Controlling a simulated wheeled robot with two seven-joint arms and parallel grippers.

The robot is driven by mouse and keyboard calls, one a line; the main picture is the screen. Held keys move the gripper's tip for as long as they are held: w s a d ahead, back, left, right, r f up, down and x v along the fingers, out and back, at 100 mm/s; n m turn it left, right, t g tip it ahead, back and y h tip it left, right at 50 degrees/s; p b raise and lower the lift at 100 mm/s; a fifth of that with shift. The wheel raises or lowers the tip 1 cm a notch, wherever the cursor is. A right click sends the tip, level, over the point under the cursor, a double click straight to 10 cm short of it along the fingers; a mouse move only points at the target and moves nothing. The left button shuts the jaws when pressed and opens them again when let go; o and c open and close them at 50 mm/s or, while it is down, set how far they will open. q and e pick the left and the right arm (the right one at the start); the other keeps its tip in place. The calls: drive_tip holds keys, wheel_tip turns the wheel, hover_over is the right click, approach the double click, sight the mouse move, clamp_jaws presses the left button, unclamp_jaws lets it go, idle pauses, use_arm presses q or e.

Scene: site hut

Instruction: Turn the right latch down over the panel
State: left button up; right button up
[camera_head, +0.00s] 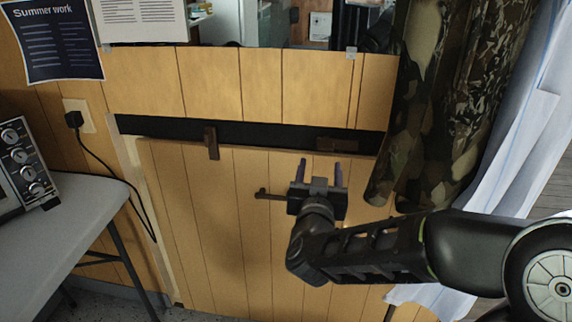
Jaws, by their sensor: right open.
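The wood panel (205,225) stands in the wall opening, with a dark gap (265,133) along its top edge. The left latch (212,142), a small brown bar, hangs upright across the gap and over the panel's top edge. The right latch (337,145) is a dark brown bar lying level in front of the dark gap, at the panel's top edge. My right gripper (320,168) is open and empty, its two fingers pointing up at the panel just below the right latch, apart from it. My left gripper is out of view.
A dark bar (264,194) sticks out on the panel left of my gripper, partly hidden by it. A camouflage cloth (425,100) and a white curtain hang at right. A grey table (70,215) with a device stands at left, its cable running to a wall socket.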

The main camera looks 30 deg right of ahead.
sight(325, 149)
drive_tip(key=shift+s+d+b+x, duration=0.1)
drive_tip(key=shift+d+b+x, duration=0.05)
drive_tip(key=shift+x, duration=1.25)
drive_tip(key=shift+s+d+b+x, duration=0.1)
drive_tip(key=shift+x, duration=1.35)
drive_tip(key=shift+s+d+b+x, duration=0.1)
drive_tip(key=shift+d+b+x, duration=0.05)
drive_tip(key=shift+x, duration=1.25)
drive_tip(key=shift+c, duration=0.4)
clamp_jaws()
